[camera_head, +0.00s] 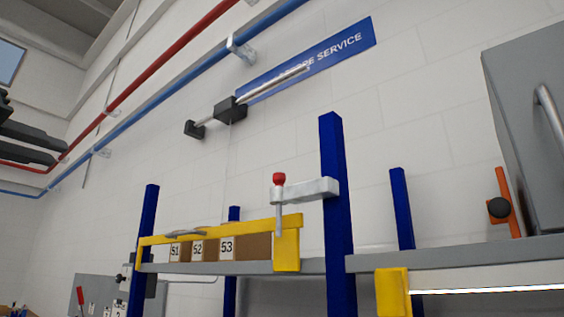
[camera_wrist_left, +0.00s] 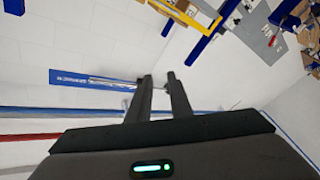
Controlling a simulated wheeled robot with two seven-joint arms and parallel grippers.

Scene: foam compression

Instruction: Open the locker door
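A grey cabinet (camera_head: 530,130) with a curved metal handle (camera_head: 551,115) stands at the right edge in the head view, cut off by the frame. It may be the locker; its door edges are hard to tell. My left gripper (camera_head: 55,147) is at the far left edge of the head view, high up, with two dark fingers apart. In the left wrist view the gripper (camera_wrist_left: 158,76) is open, with nothing between its fingers. It is far from the cabinet. My right gripper is in neither view.
A shelf with blue posts (camera_head: 337,200), a yellow rail (camera_head: 225,227) and numbered bins (camera_head: 198,248) stands in front of the wall. Red pipe (camera_head: 150,75) and blue pipe (camera_head: 170,80) run along the wall. A blue sign (camera_head: 345,48) hangs above. A grey panel (camera_wrist_left: 262,35) shows below.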

